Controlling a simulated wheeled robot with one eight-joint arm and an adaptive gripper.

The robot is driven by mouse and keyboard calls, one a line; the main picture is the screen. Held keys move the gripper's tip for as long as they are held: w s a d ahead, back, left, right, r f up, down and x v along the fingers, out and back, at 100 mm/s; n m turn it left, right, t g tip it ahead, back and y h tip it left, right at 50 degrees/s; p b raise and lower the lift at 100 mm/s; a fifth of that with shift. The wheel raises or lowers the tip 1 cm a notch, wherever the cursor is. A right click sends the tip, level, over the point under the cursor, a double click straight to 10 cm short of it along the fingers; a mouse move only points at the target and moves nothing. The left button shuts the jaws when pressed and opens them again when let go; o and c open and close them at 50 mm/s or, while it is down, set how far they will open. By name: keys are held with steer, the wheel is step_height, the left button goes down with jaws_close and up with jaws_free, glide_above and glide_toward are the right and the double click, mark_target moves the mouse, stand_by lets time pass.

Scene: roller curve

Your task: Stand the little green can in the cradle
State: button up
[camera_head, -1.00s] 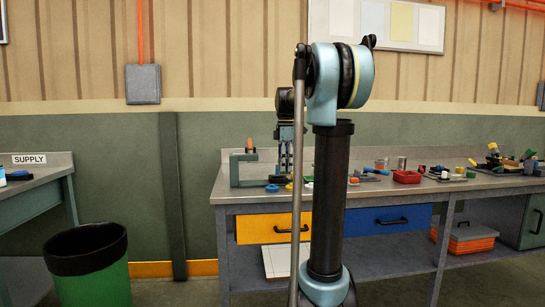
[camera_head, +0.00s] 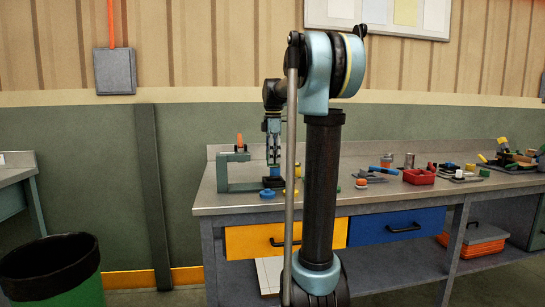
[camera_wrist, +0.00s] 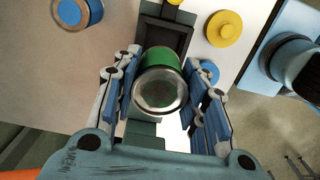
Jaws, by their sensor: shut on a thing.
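The little green can (camera_wrist: 160,58) has a silver metal end facing the wrist camera. My gripper (camera_wrist: 164,98) is shut on it, with a blue-padded finger on each side of the can. In the head view my gripper (camera_head: 273,158) points down over the left end of the workbench; the can there is too small to make out. A dark, raised-edged frame (camera_wrist: 142,32), which looks like the cradle, shows just beyond the can in the wrist view. The can hides part of it, and I cannot tell whether they touch.
A grey-green bracket (camera_head: 224,180) stands left of my gripper on the workbench (camera_head: 330,206).

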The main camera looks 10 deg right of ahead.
mark_target(274, 166)
steer(key=shift+f, duration=2.35)
steer(key=shift+s+d, duration=0.1)
steer(key=shift+d, duration=0.05)
steer(key=shift+f, duration=1.05)
stand_by(0.5)
steer(key=o, duration=1.6)
steer(key=shift+o, duration=0.2)
